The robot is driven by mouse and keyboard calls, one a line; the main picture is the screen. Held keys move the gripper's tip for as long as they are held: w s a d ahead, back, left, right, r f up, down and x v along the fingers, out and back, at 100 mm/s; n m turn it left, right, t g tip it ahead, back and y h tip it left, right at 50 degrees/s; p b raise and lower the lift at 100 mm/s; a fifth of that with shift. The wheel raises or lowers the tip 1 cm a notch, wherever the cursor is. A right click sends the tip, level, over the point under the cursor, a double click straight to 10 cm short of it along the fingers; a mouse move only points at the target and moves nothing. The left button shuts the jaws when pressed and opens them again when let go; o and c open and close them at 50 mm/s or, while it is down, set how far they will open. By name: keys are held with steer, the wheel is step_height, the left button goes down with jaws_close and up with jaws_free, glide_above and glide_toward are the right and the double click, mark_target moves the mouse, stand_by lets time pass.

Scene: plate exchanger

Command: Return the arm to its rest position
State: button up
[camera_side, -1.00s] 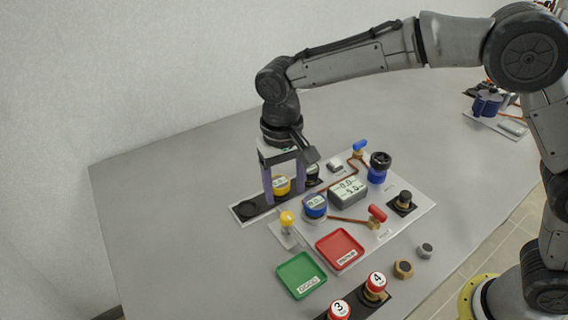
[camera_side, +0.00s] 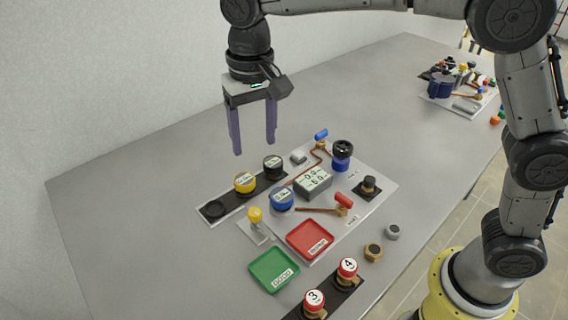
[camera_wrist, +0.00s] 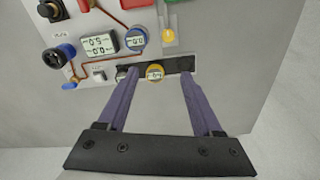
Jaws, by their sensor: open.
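My gripper (camera_side: 254,142) is open and empty, raised above the table with its purple fingers pointing down. In the side view it hangs above and behind the black strip (camera_side: 230,204). The strip holds a yellow-banded cap (camera_side: 245,182) and a black cap (camera_side: 272,166), with an empty round seat at its left end. In the wrist view the fingers (camera_wrist: 156,90) are spread wide, with bare table between them. The yellow-banded cap (camera_wrist: 155,72) shows beyond the fingertips, apart from them.
A panel carries a display (camera_side: 313,182), a blue gauge (camera_side: 282,198), a red valve (camera_side: 343,201) and a dark-topped blue knob (camera_side: 342,154). A red tray (camera_side: 310,238) and green tray (camera_side: 273,269) lie in front. Numbered red caps (camera_side: 347,267) stand nearby. The table's left side is clear.

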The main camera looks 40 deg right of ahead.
steer(key=s+d+r+m+t, duration=0.1)
steer(key=s+d+r, duration=0.3)
steer(key=s+d, duration=0.25)
steer(key=s+d+r+m+t, duration=0.1)
steer(key=s+d+r+t, duration=0.1)
steer(key=s+d+r, duration=0.45)
steer(key=s+d+f+n+t, duration=0.2)
steer(key=s+d+f+n, duration=0.2)
steer(key=s+f, duration=0.7)
steer(key=d, duration=0.2)
steer(key=shift+s+d+f+n, duration=0.3)
steer(key=shift+s+d+f, duration=0.05)
steer(key=shift+s+d, duration=0.05)
